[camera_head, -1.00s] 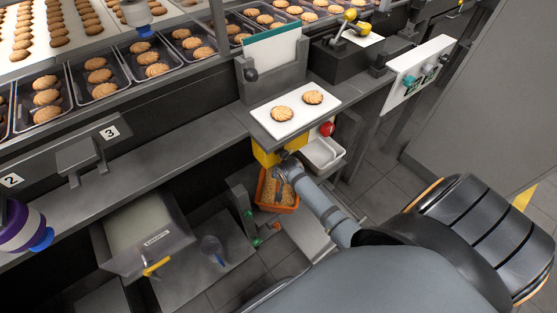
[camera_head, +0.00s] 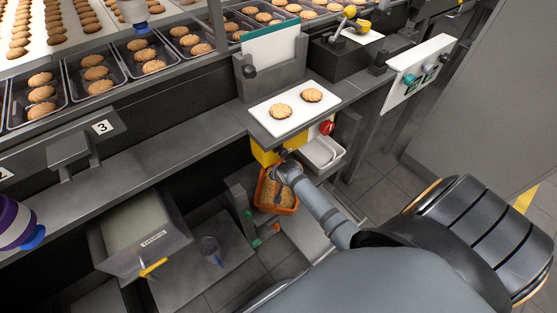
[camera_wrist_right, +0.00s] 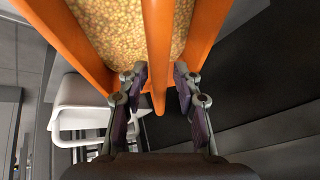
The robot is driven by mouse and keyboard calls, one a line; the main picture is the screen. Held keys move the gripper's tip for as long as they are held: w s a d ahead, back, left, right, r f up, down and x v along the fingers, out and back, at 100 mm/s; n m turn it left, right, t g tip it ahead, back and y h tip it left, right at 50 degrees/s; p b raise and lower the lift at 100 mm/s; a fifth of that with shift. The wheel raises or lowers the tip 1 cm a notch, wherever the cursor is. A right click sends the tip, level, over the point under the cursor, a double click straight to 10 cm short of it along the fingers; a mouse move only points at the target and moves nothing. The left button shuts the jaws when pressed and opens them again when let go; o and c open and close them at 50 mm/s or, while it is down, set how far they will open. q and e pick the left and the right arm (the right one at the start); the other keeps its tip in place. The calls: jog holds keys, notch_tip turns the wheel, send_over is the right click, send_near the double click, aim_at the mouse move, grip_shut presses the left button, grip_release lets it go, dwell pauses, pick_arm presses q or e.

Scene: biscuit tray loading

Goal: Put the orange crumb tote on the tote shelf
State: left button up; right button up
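The orange crumb tote (camera_head: 292,208), filled with tan crumbs, is low under the counter in the head view, at the end of my right arm. It fills the top of the right wrist view (camera_wrist_right: 203,40). My right gripper (camera_wrist_right: 160,80) has its fingers on both sides of an orange upright part of the tote, close against it. In the head view the gripper (camera_head: 279,172) is small and partly hidden. Whether the tote's base rests on something is hidden. I cannot tell which surface is the tote shelf. My left gripper is not in view.
A yellow block (camera_head: 264,152) and a green-marked grey post (camera_head: 241,203) stand close to the tote. A white bin (camera_head: 322,152) is to its right. A grey platform (camera_head: 213,272) and a drawer-like bin (camera_head: 140,235) are to the left. The counter (camera_head: 165,150) overhangs this area.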

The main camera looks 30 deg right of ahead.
jog(key=shift+r, duration=0.2)
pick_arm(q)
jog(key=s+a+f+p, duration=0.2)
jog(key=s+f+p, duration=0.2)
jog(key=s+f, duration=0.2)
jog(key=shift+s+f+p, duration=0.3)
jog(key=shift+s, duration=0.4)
pick_arm(e)
jog(key=s+a+r, duration=0.2)
jog(key=s, duration=0.5)
jog(key=s+a+r, duration=0.2)
jog(key=s, duration=0.5)
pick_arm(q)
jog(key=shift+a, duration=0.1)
pick_arm(e)
jog(key=s+f+n+g, duration=0.2)
jog(key=s+f+n, duration=0.2)
jog(key=s+f, duration=0.5)
jog(key=s+d+f+n+g+y, duration=0.1)
jog(key=s+f+n+g, duration=0.1)
jog(key=s+f+n, duration=0.3)
jog(key=s+f, duration=0.4)
jog(key=f, duration=0.4)
jog(key=shift+s+d+f+n, duration=0.15)
jog(key=shift+f+n, duration=0.1)
jog(key=shift+n, duration=0.05)
